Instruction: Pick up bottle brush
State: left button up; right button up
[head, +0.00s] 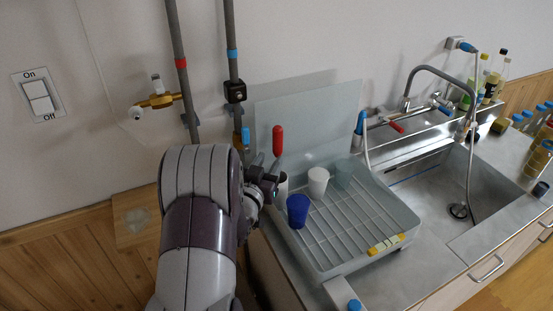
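I cannot tell for sure which thing is the bottle brush. A red-handled tool (278,140) stands upright at the back left of the drying rack, its lower end hidden near my gripper. My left gripper (272,186) is at the rack's left edge, just below the red handle, beside a white and dark cup-like container (283,185). My own arm hides much of this gripper, and its fingers are too small and dark to read. My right gripper is out of view.
The grey drying rack (345,258) holds a blue cup (298,209), a white cup (318,181) and a greenish clear cup (344,172). A sink (440,195) with a tap (440,72) lies to the right. Bottles (497,78) stand behind it. Pipes (184,70) run up the wall.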

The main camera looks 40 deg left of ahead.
aim_at(276, 152)
pick_arm(q)
jog(key=p+x, duration=0.1)
jog(key=x, duration=0.5)
jog(key=shift+d+r+p, duration=0.15)
jog(key=shift+p, duration=0.2)
jog(key=shift+w, duration=0.15)
jog(key=c, duration=0.7)
